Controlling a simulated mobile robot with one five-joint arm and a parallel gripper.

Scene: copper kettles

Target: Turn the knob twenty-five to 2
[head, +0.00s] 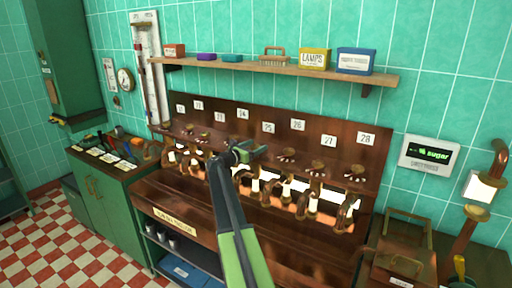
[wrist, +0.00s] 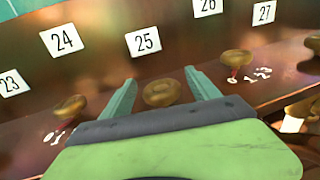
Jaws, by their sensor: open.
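Knob twenty-five (wrist: 161,92) is a round brass knob below the white label 25 (wrist: 143,40) on the copper panel. In the wrist view my gripper (wrist: 160,78) is open, with one green finger on each side of this knob. Gaps show between the knob and both fingers, so it is not gripped. The number scale of this knob is hidden by the gripper body, so its setting cannot be read. In the head view my gripper (head: 250,151) is at the panel just below the label 25 (head: 268,127) and covers the knob there.
Knob twenty-four (wrist: 70,108) is close on the left and knob twenty-six (wrist: 235,60) on the right. Brass taps (head: 303,205) line the front below. A wooden shelf (head: 290,70) with boxes hangs above. A display (head: 428,153) reading "sugar" is on the right wall.

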